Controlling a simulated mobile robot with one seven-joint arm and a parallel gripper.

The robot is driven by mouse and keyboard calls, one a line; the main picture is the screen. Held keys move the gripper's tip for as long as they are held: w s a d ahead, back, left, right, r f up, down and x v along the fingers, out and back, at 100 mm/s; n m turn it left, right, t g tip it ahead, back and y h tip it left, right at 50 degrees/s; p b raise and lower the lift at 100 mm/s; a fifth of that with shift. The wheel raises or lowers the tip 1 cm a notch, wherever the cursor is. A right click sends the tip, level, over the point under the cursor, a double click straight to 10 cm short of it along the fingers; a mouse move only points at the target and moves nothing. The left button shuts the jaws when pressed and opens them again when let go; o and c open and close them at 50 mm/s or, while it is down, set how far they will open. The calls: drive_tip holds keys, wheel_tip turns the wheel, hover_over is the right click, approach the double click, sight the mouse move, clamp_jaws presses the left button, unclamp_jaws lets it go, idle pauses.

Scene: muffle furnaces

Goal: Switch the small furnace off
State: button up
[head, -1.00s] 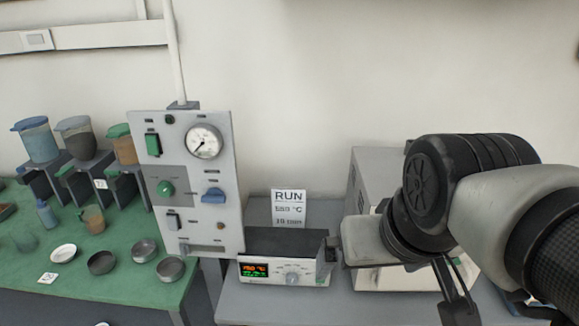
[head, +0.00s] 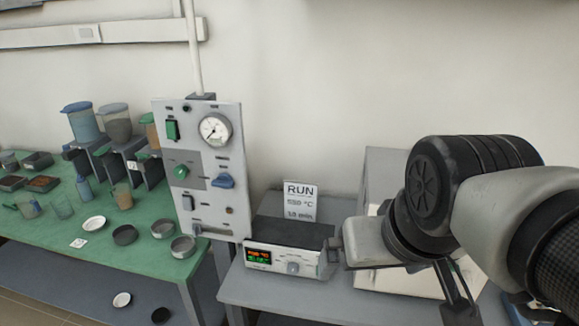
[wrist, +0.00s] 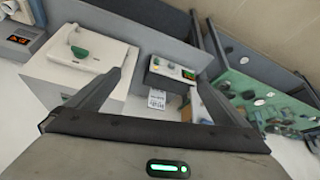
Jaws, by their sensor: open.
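A low control unit (head: 283,262) with a dark top, a lit orange and green display and a pale round knob stands on the grey table. A white box-shaped furnace (head: 372,177) stands right of it, mostly hidden behind my arm. In the wrist view a white furnace (wrist: 107,57) with a green handle is at left, and the control unit (wrist: 172,73) is near the middle. I cannot tell which is the small furnace. My gripper (wrist: 154,80) is open and empty, apart from both. In the head view its end (head: 336,250) is just right of the control unit.
A wall panel (head: 203,165) with a gauge, switches and knobs stands left of the control unit. A RUN sign (head: 300,202) stands behind the unit. A green bench (head: 140,265) at left holds dishes and jugs. Another unit with an orange display (wrist: 18,42) is in the wrist view.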

clamp_jaws()
idle(0.3)
idle(1.2)
